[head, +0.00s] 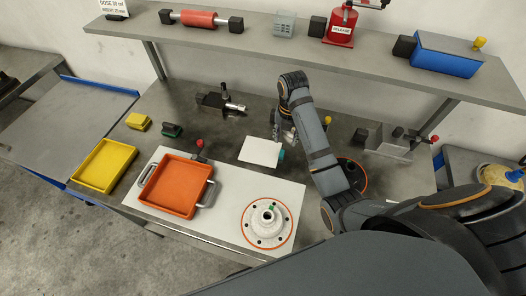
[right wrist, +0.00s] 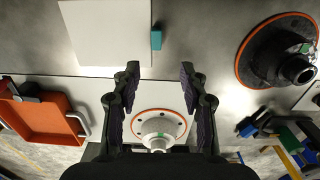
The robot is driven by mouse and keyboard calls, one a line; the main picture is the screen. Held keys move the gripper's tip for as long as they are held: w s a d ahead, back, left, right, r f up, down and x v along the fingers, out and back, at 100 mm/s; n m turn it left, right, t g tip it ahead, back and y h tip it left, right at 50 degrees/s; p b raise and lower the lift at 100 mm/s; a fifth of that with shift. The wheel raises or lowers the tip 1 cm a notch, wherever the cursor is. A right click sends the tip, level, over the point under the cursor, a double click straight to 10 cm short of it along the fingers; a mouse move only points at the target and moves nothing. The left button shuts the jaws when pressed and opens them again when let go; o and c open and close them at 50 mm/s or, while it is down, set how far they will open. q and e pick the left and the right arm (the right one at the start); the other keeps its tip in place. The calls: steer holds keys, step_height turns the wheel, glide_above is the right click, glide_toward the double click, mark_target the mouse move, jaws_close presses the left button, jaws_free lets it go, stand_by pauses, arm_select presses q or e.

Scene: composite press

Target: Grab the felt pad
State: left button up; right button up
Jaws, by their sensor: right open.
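A small teal block (head: 281,155), which looks like the felt pad, sits at the right edge of a flat white square plate (head: 261,151) on the grey bench. In the right wrist view the teal block (right wrist: 156,40) stands upright beside the white plate (right wrist: 105,32), beyond my fingertips. I cannot tell whether block and plate touch. My right gripper (right wrist: 158,72) is open and empty; in the head view it (head: 284,132) is partly hidden by its arm, above the bench near the plate. My left gripper is not in view.
An orange tray (head: 175,187) and a white flanged part (head: 267,224) are on a white board in front. A dark flanged part (head: 352,175) is to the right. A yellow tray (head: 105,166) lies left. A shelf (head: 260,42) overhangs the back.

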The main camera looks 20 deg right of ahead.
steer(key=b, duration=0.3)
glide_above(282, 153)
steer(key=f, duration=0.4)
steer(key=shift+d+f, duration=0.25)
steer(key=shift+d, duration=0.05)
steer(key=shift+a+f, duration=0.1)
steer(key=shift+f, duration=0.05)
steer(key=f+b, duration=0.3)
steer(key=f, duration=0.1)
steer(key=shift+a+f+b, duration=0.2)
steer(key=shift+f+b, duration=0.15)
steer(key=shift+f, duration=0.05)
steer(key=shift+w, duration=0.1)
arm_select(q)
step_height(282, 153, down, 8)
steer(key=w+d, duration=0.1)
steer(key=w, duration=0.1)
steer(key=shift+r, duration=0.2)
arm_select(e)
steer(key=shift+c, duration=0.5)
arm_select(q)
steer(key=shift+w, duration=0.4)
arm_select(e)
jaws_close()
